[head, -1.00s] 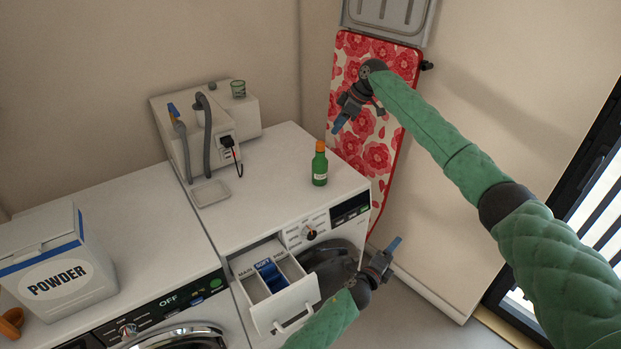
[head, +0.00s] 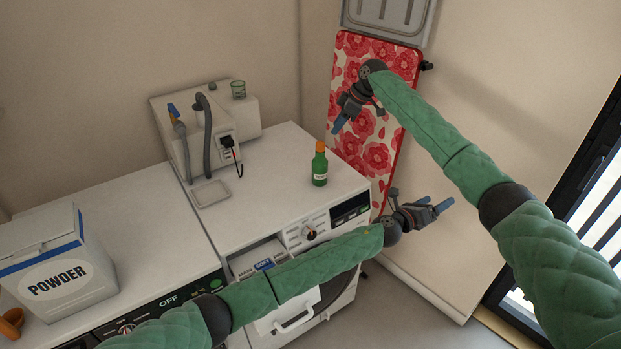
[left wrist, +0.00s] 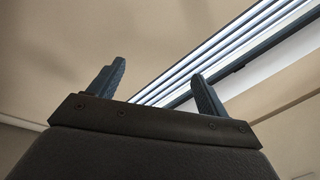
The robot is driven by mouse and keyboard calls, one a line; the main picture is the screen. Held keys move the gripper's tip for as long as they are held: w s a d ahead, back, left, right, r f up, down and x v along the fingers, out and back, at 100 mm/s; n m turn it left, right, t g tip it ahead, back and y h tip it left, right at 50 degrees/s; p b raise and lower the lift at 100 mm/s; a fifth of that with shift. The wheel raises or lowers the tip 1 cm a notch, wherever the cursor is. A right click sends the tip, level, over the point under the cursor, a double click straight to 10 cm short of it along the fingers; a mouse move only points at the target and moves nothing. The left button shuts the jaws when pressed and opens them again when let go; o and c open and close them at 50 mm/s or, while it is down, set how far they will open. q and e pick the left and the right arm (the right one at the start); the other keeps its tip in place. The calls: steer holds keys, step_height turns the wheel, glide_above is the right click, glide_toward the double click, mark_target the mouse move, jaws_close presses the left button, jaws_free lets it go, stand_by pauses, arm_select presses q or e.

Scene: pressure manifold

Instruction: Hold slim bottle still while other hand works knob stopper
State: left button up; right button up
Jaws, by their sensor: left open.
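My left gripper (head: 441,204) is open and empty, off the machine's right side and to the right of and lower in the picture than the bottle. The left wrist view shows its two fingers (left wrist: 155,88) apart with nothing between them. My right gripper (head: 340,124) is above and slightly right of the bottle in the picture, before the floral board. Its finger gap is unclear. Neither gripper touches the bottle.
A powder box (head: 52,272) stands on the left machine. A grey-hosed white unit (head: 215,120) with a green cup (head: 238,89) is behind. The detergent drawer (head: 291,311) sticks out in front, partly behind my left arm. The floral ironing board (head: 350,62) leans on the wall.

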arm_select(q)
steer(key=w+a+r+m, duration=0.2)
steer(key=w+a+r, duration=0.1)
steer(key=w+a, duration=0.3)
steer(key=w+a+r+m, duration=0.1)
steer(key=w+a+r, duration=0.25)
steer(key=a, duration=0.55)
step_height(320, 180, up, 2)
steer(key=m+t+y, duration=0.2)
steer(key=m, duration=0.1)
glide_above(315, 172)
steer(key=s+d, duration=0.2)
steer(key=w+a+f+t+y, duration=0.1)
steer(key=a+f+y, duration=0.15)
steer(key=a, duration=0.25)
steer(key=f+n, duration=0.1)
steer(key=f, duration=0.2)
steer(key=s+d+f+n+t+y, duration=0.1)
steer(key=f, duration=0.2)
steer(key=f+n+t+y, duration=0.1)
steer(key=f, duration=0.2)
steer(key=shift+s+d+f+n, duration=0.15)
steer(key=shift+s+f+n, duration=0.05)
steer(key=shift+s+n, duration=0.2)
steer(key=shift+d+f, duration=0.1)
steer(key=shift+f, duration=0.35)
steer(key=shift+x, duration=3.85)
